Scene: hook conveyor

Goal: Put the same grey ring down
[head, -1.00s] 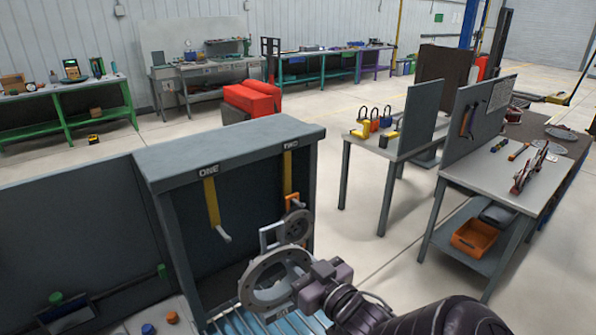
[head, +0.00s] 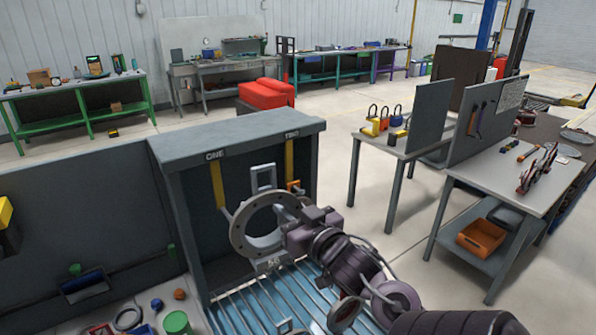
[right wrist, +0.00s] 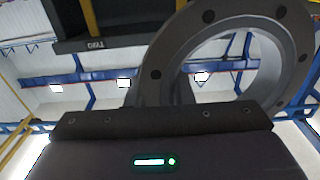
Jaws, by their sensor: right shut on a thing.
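The ring also fills the upper right of the right wrist view (right wrist: 165,48). The yellow hook marked ONE (head: 217,185) hangs close to the ring's left edge; I cannot tell whether they touch. The yellow hook marked TWO (head: 289,160) is behind, with an orange part (head: 294,187) at its lower end. My left gripper is out of view.
A slatted blue-floored rack (head: 250,305) lies below the ring. Loose parts, including a green cylinder (head: 176,322), lie at the lower left. A table with padlocks (head: 384,150) and a bench with tools (head: 510,180) stand to the right. Open floor lies between.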

